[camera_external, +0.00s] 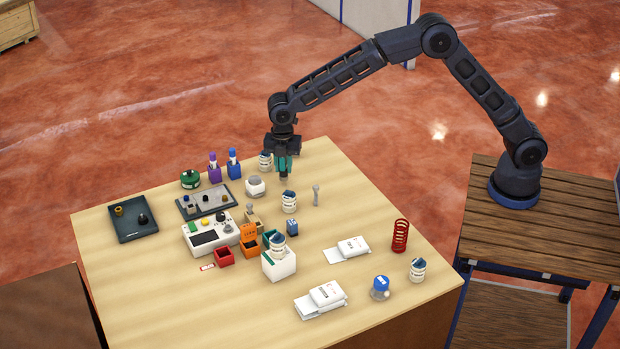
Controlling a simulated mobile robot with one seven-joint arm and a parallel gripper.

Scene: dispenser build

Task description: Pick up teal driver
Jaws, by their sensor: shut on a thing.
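My gripper (283,153) points down over the far edge of the light wooden table (345,195). It is shut on the teal driver (284,167), whose teal body shows below the jaws. The driver's upper part is hidden by the gripper. I cannot tell whether its lower end touches the table.
White-and-blue cans (265,161) and a white round jar (255,186) stand close by. A purple bottle (214,169) and a blue bottle (233,166) are to the left. A grey pin (316,195) stands to the right. A red coil (400,236) stands at the right; the far right tabletop is clear.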

